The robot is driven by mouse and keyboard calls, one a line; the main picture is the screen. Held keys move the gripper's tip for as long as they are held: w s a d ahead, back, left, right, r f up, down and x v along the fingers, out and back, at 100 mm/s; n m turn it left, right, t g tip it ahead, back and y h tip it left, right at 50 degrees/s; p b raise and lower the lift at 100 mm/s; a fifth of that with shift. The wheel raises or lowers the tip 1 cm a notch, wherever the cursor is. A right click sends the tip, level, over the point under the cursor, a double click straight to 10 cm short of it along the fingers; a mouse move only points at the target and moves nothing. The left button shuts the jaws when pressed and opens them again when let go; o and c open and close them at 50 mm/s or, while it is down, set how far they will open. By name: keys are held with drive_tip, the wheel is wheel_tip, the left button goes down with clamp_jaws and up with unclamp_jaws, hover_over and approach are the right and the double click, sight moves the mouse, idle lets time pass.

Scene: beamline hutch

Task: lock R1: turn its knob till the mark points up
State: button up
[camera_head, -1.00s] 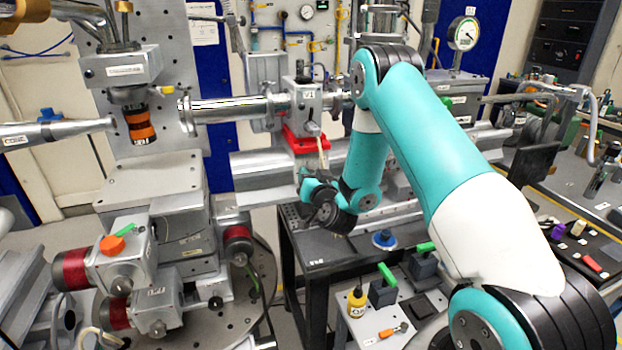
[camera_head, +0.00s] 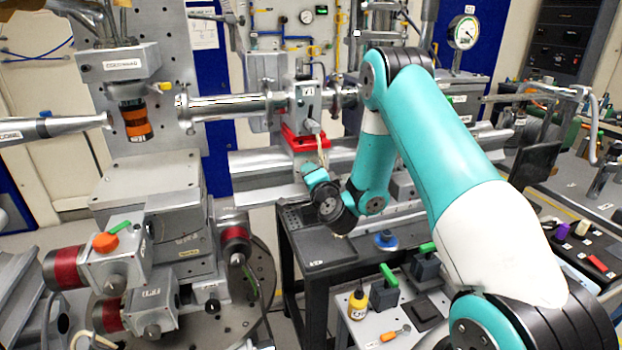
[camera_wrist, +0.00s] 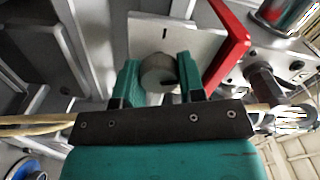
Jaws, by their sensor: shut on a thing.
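In the wrist view my gripper (camera_wrist: 160,78) has its two teal fingers closed on either side of a grey round knob (camera_wrist: 158,73). The knob sits in front of a pale metal plate (camera_wrist: 165,36) that bears a short dark line. I cannot make out a mark on the knob or a label R1. A red plate (camera_wrist: 232,45) stands just right of it. In the head view my gripper's teal body (camera_head: 317,178) is below the red carriage plate (camera_head: 303,140) by the rail; its fingertips and the knob cannot be made out there.
The long grey rail (camera_head: 262,166) runs beside my gripper. A pale cable (camera_head: 323,152) hangs close to it. Below is a dark bench (camera_head: 318,255) with a blue round part (camera_head: 385,239). A sample stage with several red-ended motors (camera_head: 120,262) stands at left.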

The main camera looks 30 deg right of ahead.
drive_tip(key=shift+f+m+b, duration=0.15)
drive_tip(key=shift+m+b, duration=0.15)
drive_tip(key=shift+m, duration=1.7)
drive_tip(key=o, duration=0.9)
drive_tip(key=shift+d, duration=0.1)
drive_tip(key=shift+s, duration=0.1)
